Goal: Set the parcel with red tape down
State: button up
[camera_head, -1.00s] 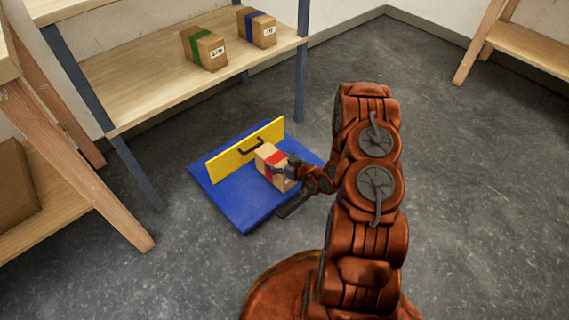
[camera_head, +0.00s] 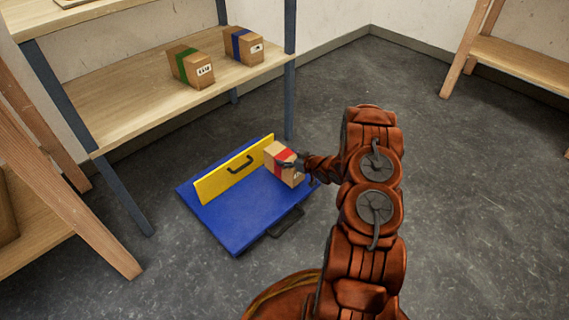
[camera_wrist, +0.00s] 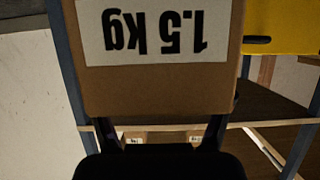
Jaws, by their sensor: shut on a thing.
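The parcel with red tape (camera_head: 281,159) is a brown box with a red band and a white label, at the right end of the blue platform (camera_head: 233,213) in the head view. In the wrist view the parcel (camera_wrist: 155,85) fills the upper middle, with an upside-down "1.5 kg" label. My gripper (camera_head: 294,163) is shut on the parcel from its right side; its dark fingers (camera_wrist: 162,135) show beneath the box in the wrist view. I cannot tell whether the parcel touches the blue surface. A yellow upright panel (camera_head: 234,170) with a black handle stands on the platform, left of the parcel.
A wooden shelf (camera_head: 125,115) with blue-grey posts holds a green-taped parcel (camera_head: 190,67) and a blue-taped parcel (camera_head: 243,46). A black handle (camera_head: 286,222) is on the platform's front edge. Another wooden shelf (camera_head: 525,62) stands far right. The grey floor to the right is clear.

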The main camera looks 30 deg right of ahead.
jog(key=shift+w+d+r, duration=0.1)
jog(key=shift+w+d, duration=0.2)
jog(key=shift+d, duration=0.15)
notch_tip(320, 180, down, 4)
jog(key=shift+a+r+b, duration=0.1)
jog(key=shift+r+b, duration=0.15)
jog(key=shift+b, duration=0.9)
jog(key=o, duration=1.8)
jog(key=shift+f, duration=0.15)
jog(key=shift+c, duration=0.2)
jog(key=shift+s, duration=0.1)
